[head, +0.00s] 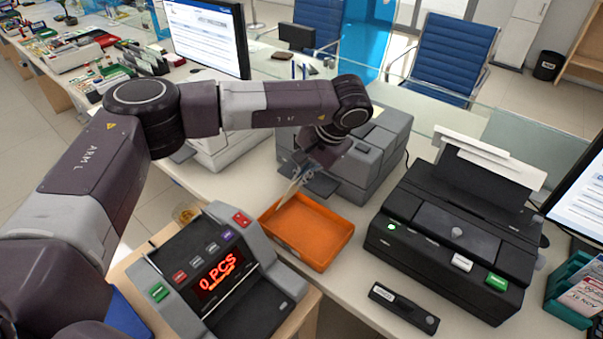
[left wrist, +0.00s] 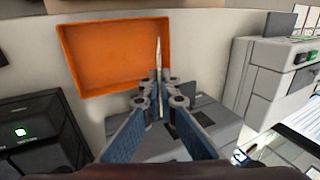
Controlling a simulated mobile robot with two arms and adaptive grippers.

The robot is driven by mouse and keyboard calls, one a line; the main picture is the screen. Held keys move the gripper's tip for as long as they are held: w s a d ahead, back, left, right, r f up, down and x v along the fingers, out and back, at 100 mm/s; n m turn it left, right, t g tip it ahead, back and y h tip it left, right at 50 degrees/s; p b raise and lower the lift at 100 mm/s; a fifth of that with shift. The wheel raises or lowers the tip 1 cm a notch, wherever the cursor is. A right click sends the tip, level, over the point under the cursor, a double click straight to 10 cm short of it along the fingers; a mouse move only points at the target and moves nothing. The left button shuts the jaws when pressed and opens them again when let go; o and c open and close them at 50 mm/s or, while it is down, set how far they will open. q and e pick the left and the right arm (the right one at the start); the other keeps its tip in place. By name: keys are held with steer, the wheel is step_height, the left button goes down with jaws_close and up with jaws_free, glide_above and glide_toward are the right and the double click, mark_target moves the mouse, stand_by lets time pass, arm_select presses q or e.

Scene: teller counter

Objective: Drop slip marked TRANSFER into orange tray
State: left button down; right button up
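The orange tray (head: 325,262) lies on the white counter, open side up, and looks empty. It also shows in the left wrist view (left wrist: 105,55). My left gripper (head: 294,187) is above the tray's far left corner in the head view. In the left wrist view its fingers (left wrist: 159,95) are closed on a thin pale slip (left wrist: 158,58), seen nearly edge-on. The slip sticks out past the fingertips beside the tray's right side in that view. Its marking cannot be read. My right gripper is not in view.
A black printer (head: 455,235) stands right of the tray, and a counting machine showing "0 PCS" (head: 220,272) stands in front left. A grey machine (head: 370,155) is behind. A small black device (head: 404,308) lies in front. Free counter is narrow around the tray.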

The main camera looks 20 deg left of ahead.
arm_select(q)
step_height(320, 180, down, 7)
steer(key=b, duration=0.4)
stand_by(0.4)
steer(key=c, duration=2.1)
jaws_free()
steer(key=shift+r, duration=0.2)
steer(key=shift+r+p, duration=2)
steer(key=shift+r, duration=1.4)
steer(key=shift+s+f, duration=0.1)
steer(key=shift+f, duration=0.05)
